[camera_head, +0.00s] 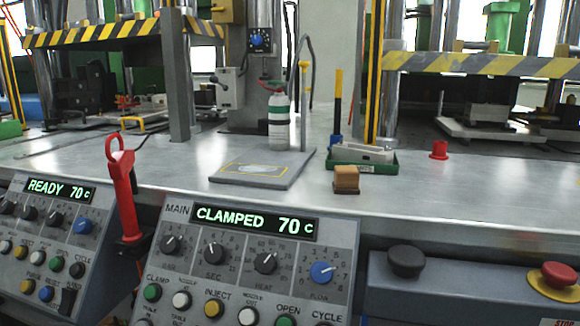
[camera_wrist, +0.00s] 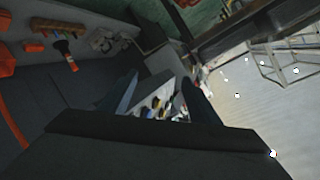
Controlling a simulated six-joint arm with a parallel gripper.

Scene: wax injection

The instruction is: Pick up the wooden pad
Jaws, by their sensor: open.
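A small light-brown wooden pad (camera_head: 346,178) sits on a thin dark base on the metal bench in the head view, in front of a green tray. I cannot tell whether the pad and the base are one piece. My gripper (camera_wrist: 158,92) shows only in the wrist view, its two dark fingers apart with nothing held between them. It points away from the bench top, toward blurred panels and floor. I cannot make out the pad in the wrist view.
The green tray (camera_head: 381,163) holds a grey item just behind the pad. A grey plate (camera_head: 285,183) with a white-and-green bottle (camera_head: 279,122) behind it stands to the left. A red cap (camera_head: 439,150) sits to the right. Control panels (camera_head: 205,262) line the front edge.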

